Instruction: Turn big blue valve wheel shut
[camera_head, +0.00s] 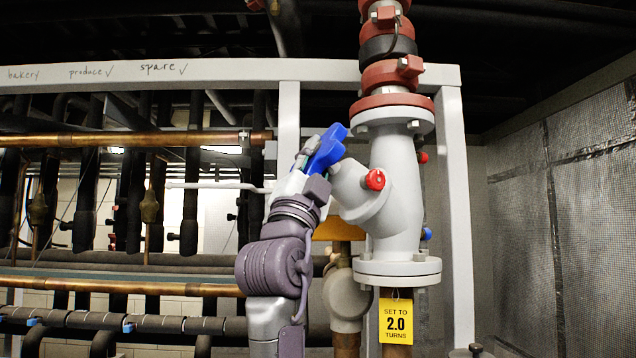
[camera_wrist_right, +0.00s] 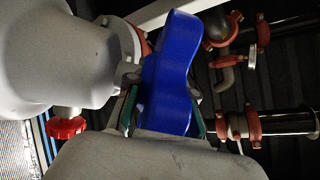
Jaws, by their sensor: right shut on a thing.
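The big blue valve wheel (camera_head: 327,148) sits at the left end of the angled bonnet of a grey valve body (camera_head: 394,185). My right gripper (camera_head: 314,165) reaches up from below and is shut on the wheel's rim. In the right wrist view the blue wheel (camera_wrist_right: 170,75) stands between the two fingers (camera_wrist_right: 165,115), with green finger pads on either side. The far side of the wheel and its stem are partly hidden by the gripper. My left gripper is in neither view.
A red knob (camera_head: 375,180) sticks out of the valve body close to my right gripper. A yellow tag (camera_head: 396,320) reading "SET TO 2.0 TURNS" hangs below. A white frame post (camera_head: 455,220) stands at right; copper pipes (camera_head: 130,139) run at left.

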